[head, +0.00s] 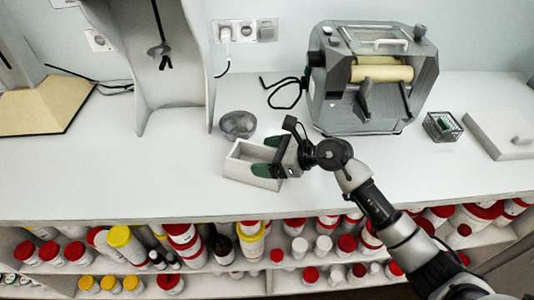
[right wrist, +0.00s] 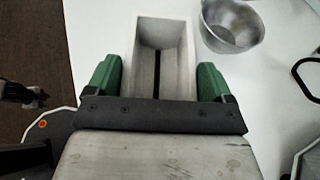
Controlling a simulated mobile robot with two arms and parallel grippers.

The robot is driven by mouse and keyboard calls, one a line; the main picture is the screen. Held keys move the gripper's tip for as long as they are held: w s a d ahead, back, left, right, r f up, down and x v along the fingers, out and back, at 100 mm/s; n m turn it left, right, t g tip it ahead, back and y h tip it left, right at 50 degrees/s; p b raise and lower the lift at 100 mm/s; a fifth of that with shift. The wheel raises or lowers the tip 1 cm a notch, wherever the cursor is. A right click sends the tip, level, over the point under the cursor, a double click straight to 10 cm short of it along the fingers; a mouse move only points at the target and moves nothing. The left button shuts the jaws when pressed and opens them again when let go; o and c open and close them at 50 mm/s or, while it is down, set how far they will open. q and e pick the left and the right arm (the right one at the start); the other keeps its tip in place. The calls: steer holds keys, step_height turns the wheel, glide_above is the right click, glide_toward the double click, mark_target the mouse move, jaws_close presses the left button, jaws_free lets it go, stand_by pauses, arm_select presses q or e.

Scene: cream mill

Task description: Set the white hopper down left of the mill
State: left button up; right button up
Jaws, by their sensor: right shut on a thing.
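The white hopper (head: 240,174) is an open, box-like trough at the counter's middle, left of and in front of the grey mill (head: 340,107). My right gripper (head: 267,156) is shut on the hopper, its green fingers on two opposite sides. In the right wrist view the hopper (right wrist: 180,28) sits between the fingers, with a dark slot at its bottom. I cannot tell whether its underside touches the counter. The mill has cream rollers at its front. My left gripper is not in view in the head picture.
A metal bowl (head: 238,124) stands just behind the hopper. A wire basket (head: 442,126) and a white slab (head: 500,135) lie right of the mill. A tall grey stand (head: 185,85) is at the back left. The counter's left front is clear; jars fill shelves below.

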steer(key=shift+f, duration=0.2)
steer(key=o, duration=0.8)
steer(key=shift+o, duration=0.2)
steer(key=shift+r, duration=0.25)
steer(key=shift+s+d, duration=0.1)
steer(key=shift+d, duration=0.25)
steer(key=b+v, duration=0.2)
steer(key=v, duration=0.9)
steer(key=shift+r, duration=0.25)
